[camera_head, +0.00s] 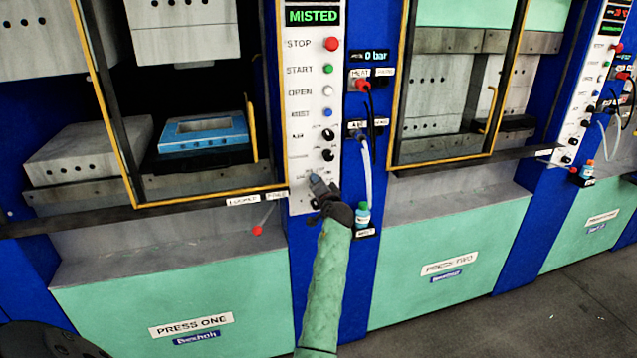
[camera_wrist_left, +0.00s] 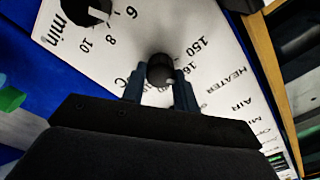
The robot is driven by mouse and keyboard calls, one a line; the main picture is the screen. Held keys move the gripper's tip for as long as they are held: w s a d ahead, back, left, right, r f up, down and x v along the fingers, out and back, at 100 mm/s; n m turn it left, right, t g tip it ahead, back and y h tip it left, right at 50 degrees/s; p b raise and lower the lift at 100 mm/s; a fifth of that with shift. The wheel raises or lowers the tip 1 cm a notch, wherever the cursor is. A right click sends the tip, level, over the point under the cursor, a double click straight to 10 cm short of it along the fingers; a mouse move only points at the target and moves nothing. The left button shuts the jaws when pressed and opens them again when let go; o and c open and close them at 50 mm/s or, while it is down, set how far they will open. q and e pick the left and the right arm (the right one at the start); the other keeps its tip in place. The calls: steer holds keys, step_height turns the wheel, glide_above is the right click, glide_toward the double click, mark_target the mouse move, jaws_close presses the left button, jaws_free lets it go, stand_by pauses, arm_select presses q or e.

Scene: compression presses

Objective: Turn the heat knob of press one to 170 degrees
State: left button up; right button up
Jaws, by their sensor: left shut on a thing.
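Press one (camera_head: 190,325) stands at the left with its white control panel (camera_head: 300,100), whose display reads MISTED. My left gripper (camera_head: 317,184) is at the bottom of this panel. In the left wrist view its two fingers (camera_wrist_left: 160,88) are shut on the dark heat knob (camera_wrist_left: 160,68), one on each side. Around the knob I see a printed scale with 150 and a C mark, and the word HEATER beside it. The knob's pointer and part of the scale are hidden or too blurred to read. My right gripper is not in view.
Above the gripper are a dark knob (camera_head: 327,155) and several buttons, including the red stop button (camera_head: 331,44). A small bottle (camera_head: 362,213) and hoses (camera_head: 366,165) are close on the right. Press one's yellow-framed guard (camera_head: 112,110) is at the left. Press two (camera_head: 450,268) stands at the right.

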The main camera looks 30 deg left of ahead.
arm_select(q)
steer(key=shift+f+m+p, duration=0.15)
steer(key=shift+m+p, duration=1.1)
steer(key=shift+m, duration=1.2)
steer(key=shift+f+m+p, duration=0.1)
steer(key=shift+m+p, duration=1.1)
steer(key=shift+m, duration=1.25)
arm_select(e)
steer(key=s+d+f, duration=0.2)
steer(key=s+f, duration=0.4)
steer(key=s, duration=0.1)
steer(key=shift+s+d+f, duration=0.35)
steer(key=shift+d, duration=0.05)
arm_select(q)
steer(key=o, duration=1)
